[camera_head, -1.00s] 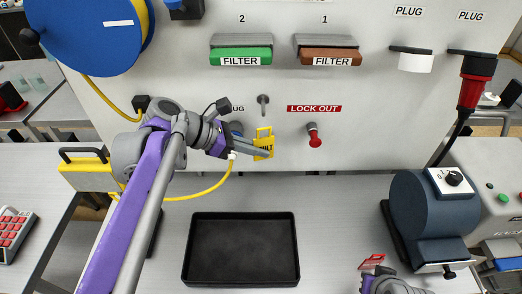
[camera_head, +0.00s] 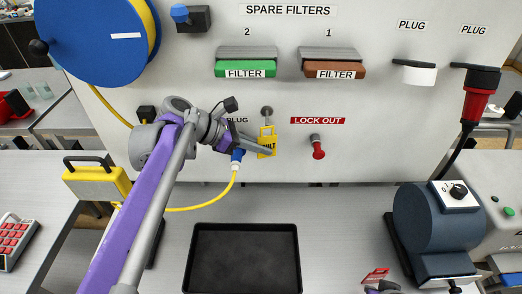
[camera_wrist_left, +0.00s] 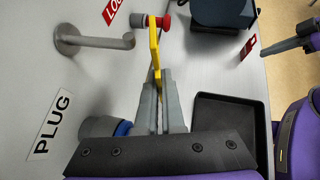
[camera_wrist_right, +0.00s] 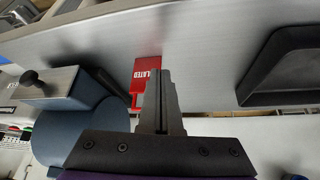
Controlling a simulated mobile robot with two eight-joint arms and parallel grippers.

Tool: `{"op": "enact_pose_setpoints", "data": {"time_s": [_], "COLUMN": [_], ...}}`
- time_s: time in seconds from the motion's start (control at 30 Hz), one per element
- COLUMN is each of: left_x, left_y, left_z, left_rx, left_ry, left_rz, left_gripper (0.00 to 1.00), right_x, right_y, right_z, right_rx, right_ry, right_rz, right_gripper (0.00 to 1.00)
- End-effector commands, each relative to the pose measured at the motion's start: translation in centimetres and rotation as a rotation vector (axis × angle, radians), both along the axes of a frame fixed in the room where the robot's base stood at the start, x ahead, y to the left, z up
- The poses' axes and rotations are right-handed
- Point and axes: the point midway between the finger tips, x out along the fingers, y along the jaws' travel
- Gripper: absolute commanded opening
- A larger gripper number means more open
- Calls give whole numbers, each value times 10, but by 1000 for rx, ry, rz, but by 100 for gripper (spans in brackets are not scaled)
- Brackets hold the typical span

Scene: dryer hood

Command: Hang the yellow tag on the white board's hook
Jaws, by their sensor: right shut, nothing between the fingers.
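The yellow tag (camera_head: 267,146) is upright in front of the white board (camera_head: 365,130), its loop just below the hook in the picture. My left gripper (camera_head: 262,148) is shut on the tag's lower part. In the left wrist view the tag (camera_wrist_left: 154,45) shows edge-on beyond the fingertips (camera_wrist_left: 160,95). The metal hook (camera_wrist_left: 95,42) sticks out from the board there with its tip pointing at the tag, and a gap shows between them. The hook (camera_head: 267,112) is also in the head view. My right gripper (camera_wrist_right: 160,100) is shut and empty, low over the bench.
A red tag (camera_head: 376,275) lies by my right gripper; it shows beyond the fingertips in the right wrist view (camera_wrist_right: 147,78). A red lock-out knob (camera_head: 318,150) is right of the hook. A blue plug with yellow cable (camera_head: 236,160) is below left. A black tray (camera_head: 243,228) stands on the bench.

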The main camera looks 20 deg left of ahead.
Motion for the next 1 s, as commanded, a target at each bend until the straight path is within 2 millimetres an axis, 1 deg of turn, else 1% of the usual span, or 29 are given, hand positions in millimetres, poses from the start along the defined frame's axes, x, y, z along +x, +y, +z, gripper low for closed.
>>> {"op": "enact_pose_setpoints", "data": {"time_s": [0.8, 1.0], "left_x": [40, 47], "left_y": [11, 13], "left_z": [-1, -6], "left_rx": [0, 0], "left_ry": [0, 0], "left_rz": [0, -1], "left_gripper": [0, 0], "right_x": [3, 0], "right_y": [0, 0], "right_z": [5, 1], "right_rx": [0, 0], "right_ry": [-5, -1], "right_rz": [0, 0], "right_gripper": [0, 0]}}
